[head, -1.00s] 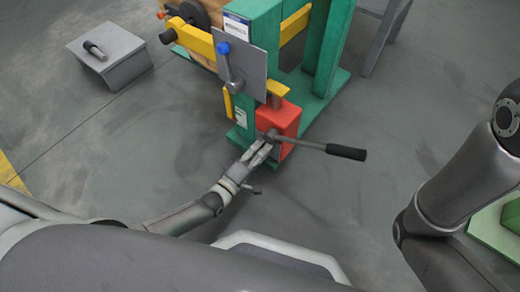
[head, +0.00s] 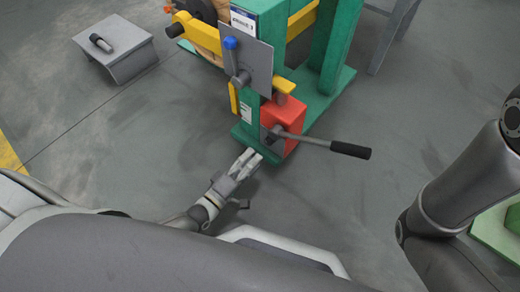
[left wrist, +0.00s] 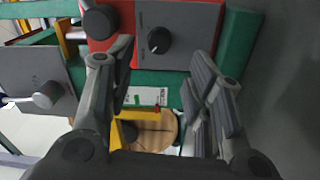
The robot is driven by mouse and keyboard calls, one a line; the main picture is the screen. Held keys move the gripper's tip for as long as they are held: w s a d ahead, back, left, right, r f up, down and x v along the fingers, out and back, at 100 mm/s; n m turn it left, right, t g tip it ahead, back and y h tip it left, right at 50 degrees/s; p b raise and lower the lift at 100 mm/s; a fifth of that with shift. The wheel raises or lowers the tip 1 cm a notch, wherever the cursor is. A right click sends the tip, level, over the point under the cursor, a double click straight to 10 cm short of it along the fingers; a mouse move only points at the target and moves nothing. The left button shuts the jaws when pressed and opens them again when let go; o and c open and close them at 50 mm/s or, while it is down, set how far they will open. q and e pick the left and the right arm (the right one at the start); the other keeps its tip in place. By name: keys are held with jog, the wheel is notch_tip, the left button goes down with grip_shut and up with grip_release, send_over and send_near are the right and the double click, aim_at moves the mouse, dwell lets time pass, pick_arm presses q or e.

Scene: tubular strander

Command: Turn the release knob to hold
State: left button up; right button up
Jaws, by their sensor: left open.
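In the left wrist view a dark round knob (left wrist: 159,40) with a white pointer mark sits on a grey plate (left wrist: 190,28), beside a red box. I cannot make out the knob in the head view. My left gripper (head: 250,158) is open and empty in the head view, near the foot of the green post and short of the red box (head: 285,114). In the left wrist view the knob lies beyond and between the open fingers (left wrist: 163,72), apart from them. My right gripper is not in view.
A lever with a black grip (head: 350,150) sticks out rightward from the red box. Above is a grey plate (head: 258,62) with a blue-tipped handle (head: 232,52). The green frame (head: 330,50) stands behind. A grey stand (head: 118,55) is at upper left. Floor between is clear.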

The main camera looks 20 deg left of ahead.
pick_arm(q)
jog(key=v, duration=0.5)
jog(key=shift+s, duration=0.1)
dwell(0.4)
